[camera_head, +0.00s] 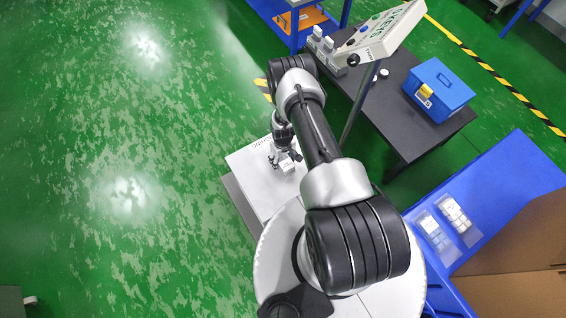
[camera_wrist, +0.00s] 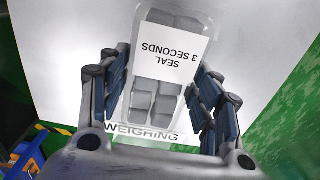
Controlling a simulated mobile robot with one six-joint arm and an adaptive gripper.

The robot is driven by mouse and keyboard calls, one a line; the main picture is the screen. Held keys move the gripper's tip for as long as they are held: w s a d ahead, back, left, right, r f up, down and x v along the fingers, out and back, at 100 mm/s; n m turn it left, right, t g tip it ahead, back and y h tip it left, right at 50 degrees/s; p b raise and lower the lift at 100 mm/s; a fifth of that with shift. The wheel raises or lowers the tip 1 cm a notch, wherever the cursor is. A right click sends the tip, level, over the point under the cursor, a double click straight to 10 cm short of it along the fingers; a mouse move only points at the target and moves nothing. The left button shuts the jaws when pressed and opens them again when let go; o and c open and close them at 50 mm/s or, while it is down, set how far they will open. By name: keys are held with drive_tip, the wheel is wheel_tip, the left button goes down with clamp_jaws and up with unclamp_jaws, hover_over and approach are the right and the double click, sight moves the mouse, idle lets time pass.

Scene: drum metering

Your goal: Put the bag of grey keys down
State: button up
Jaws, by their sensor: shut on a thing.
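The bag of grey keys (camera_wrist: 157,96) is clear, with a white label reading "SEAL 3 SECONDS" and several grey blocks inside. My gripper (camera_wrist: 160,90) has its fingers on both sides of the bag and is shut on it. In the head view my gripper (camera_head: 284,160) is over a white surface (camera_head: 245,160), and the bag (camera_head: 287,166) shows small and pale beside the fingers. The wrist view shows the word "WEIGHING" on the white surface (camera_wrist: 70,50) below. I cannot tell whether the bag touches that surface.
A dark table (camera_head: 397,100) holds a blue box (camera_head: 438,90), with a panel on a post (camera_head: 385,32) beside it. A blue table (camera_head: 510,170) at right bears two clear bags of pale keys (camera_head: 453,213) and a cardboard box (camera_head: 525,245).

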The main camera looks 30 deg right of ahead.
drive_tip(key=shift+f+b, duration=0.3)
drive_tip(key=shift+f, duration=0.9)
drive_tip(key=shift+f, duration=0.2)
drive_tip(key=o, duration=1.2)
drive_tip(key=shift+c, duration=0.2)
drive_tip(key=shift+r, duration=0.1)
